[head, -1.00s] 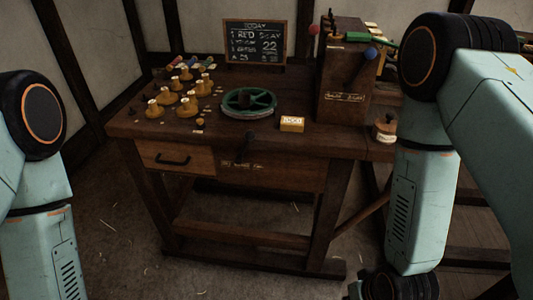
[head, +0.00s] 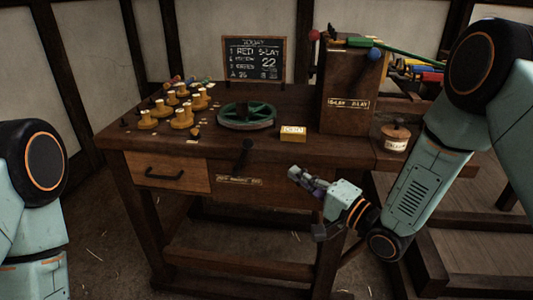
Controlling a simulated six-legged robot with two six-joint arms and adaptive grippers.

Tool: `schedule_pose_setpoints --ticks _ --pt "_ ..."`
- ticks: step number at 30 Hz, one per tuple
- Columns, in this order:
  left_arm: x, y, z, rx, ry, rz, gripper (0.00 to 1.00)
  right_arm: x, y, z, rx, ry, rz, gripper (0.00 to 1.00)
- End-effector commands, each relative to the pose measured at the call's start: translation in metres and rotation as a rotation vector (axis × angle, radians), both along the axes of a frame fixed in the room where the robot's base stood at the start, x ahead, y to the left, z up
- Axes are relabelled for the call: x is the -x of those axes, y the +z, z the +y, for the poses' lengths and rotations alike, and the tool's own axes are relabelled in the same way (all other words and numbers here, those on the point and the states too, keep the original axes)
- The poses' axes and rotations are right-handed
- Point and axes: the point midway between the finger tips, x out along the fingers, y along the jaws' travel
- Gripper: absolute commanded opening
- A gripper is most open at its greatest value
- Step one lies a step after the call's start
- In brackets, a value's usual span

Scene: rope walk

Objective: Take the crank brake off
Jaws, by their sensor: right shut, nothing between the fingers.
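A dark lever (head: 245,153) stands at the front edge of the wooden bench, above a small label plate (head: 239,181); I cannot tell for certain that it is the crank brake. A green spoked wheel (head: 247,115) lies on the bench top behind it. A tall wooden box (head: 347,103) stands at the back right, with a red ball knob (head: 314,35), a blue ball knob (head: 374,54) and a green handle (head: 360,42) at its top. My right gripper (head: 296,175) is shut and empty, in front of the bench, right of the dark lever and apart from it. My left gripper is out of view.
Several yellow bobbins (head: 182,119) stand at the left of the bench top (head: 285,146). A small yellow box (head: 293,133) sits right of the wheel, and a lidded pot (head: 395,137) farther right. A drawer (head: 170,173) is closed. A chalkboard (head: 254,60) stands behind.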

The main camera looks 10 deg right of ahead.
Motion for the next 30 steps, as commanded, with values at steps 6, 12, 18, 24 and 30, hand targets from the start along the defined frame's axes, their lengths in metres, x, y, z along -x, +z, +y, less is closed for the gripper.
schedule_pose_setpoints --ticks 6,12,18,24,30 --pt "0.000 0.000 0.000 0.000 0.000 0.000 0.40 0.004 0.016 0.005 -0.193 0.053 0.053 0.00" --pt "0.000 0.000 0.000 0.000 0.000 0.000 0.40 0.005 0.016 0.004 -0.227 0.056 0.076 0.00" --pt "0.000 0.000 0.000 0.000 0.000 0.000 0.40 0.004 0.016 0.004 -0.225 0.055 0.077 0.00" --pt "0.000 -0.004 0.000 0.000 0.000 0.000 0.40 -0.004 0.017 0.011 -0.222 0.058 0.074 0.00" --pt "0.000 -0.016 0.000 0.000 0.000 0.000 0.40 -0.031 0.020 0.033 -0.220 0.060 0.071 0.00"
